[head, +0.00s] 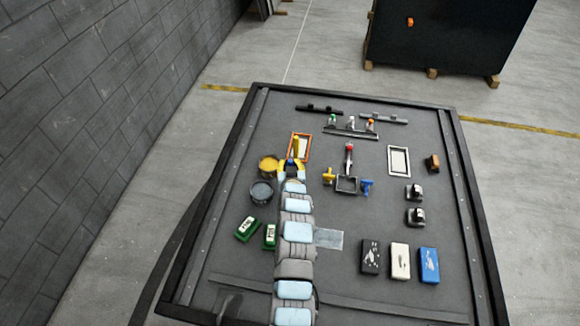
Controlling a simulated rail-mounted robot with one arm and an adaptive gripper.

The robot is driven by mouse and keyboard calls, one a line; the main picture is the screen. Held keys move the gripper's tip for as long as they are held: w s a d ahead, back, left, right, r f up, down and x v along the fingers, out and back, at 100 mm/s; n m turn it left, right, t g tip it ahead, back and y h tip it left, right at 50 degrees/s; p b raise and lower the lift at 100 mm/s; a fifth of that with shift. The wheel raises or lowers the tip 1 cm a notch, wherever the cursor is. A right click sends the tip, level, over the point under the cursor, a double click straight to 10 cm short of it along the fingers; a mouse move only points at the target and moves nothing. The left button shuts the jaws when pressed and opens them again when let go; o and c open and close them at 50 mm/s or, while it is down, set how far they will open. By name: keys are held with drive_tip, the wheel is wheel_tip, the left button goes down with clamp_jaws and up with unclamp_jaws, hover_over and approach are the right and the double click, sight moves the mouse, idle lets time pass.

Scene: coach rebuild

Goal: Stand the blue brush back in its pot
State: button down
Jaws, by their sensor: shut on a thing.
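My gripper (291,163) is at the far end of my arm, left of the table's middle. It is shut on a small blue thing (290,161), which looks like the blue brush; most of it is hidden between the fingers. A yellow upright piece (296,146) shows just beyond the fingertips, in front of an orange-rimmed frame (307,136); I cannot tell if it touches the gripper. A pot with yellow contents (268,165) stands close to the left of the gripper. A pot with grey-blue contents (262,191) stands nearer to me, below the yellow one.
Two green blocks (247,229) lie left of my arm. A grey sheet (329,239) lies right of it. Yellow (328,177) and blue (367,187) handled pieces flank a small dark frame (346,185). Black, white and blue blocks (429,265) sit at the right front.

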drive_tip(key=shift+f, duration=0.65)
drive_tip(key=shift+f, duration=0.2)
drive_tip(key=c, duration=1)
unclamp_jaws()
